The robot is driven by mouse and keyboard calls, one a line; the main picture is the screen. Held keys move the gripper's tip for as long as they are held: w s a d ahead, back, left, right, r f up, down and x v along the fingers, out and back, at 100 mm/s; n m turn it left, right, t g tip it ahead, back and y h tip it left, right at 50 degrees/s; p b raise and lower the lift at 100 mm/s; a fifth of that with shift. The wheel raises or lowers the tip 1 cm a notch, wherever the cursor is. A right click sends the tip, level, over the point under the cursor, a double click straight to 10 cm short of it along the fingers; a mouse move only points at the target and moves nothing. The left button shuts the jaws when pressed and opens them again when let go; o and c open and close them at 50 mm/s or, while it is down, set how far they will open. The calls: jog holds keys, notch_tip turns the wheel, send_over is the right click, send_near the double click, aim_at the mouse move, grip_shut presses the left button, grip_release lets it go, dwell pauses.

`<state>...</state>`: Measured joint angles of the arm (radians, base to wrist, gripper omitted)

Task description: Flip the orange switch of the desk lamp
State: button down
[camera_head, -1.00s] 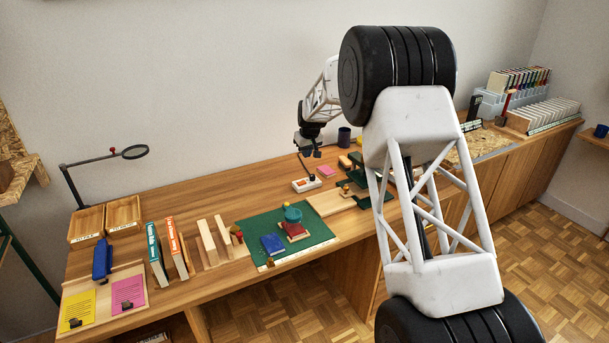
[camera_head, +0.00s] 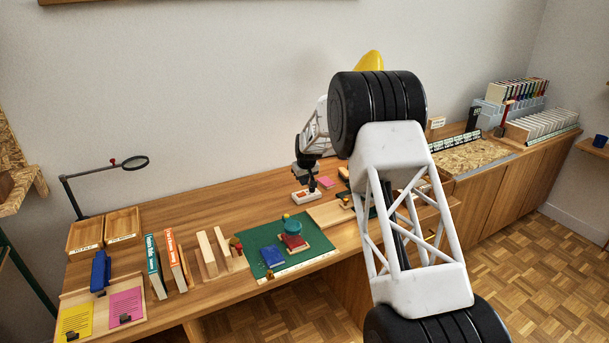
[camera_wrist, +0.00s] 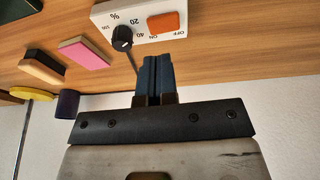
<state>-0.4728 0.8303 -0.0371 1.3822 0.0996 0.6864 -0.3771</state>
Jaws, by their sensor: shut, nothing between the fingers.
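The orange switch (camera_wrist: 164,22) sits on the white lamp base (camera_wrist: 180,8), beside a black knob (camera_wrist: 122,40) and printed ON and OFF labels. In the head view the white base (camera_head: 306,197) stands on the desk, directly below my gripper (camera_head: 309,188); the switch is too small to make out there. My gripper (camera_wrist: 156,58) is shut and empty. In the wrist view its fingertips are just below the switch in the picture, and I cannot tell whether they touch the base. A yellow rounded shape (camera_head: 370,61), perhaps the lamp's shade, shows behind my arm.
A pink block (camera_wrist: 86,53), a black-topped wooden block (camera_wrist: 43,67) and a dark blue cup (camera_wrist: 67,103) stand near the base. A green mat (camera_head: 262,236) with small objects lies to its left. My arm hides part of the desk on the right.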

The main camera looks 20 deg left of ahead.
aim_at(303, 193)
jog(key=shift+w+f, duration=0.15)
jog(key=shift+f, duration=2.2)
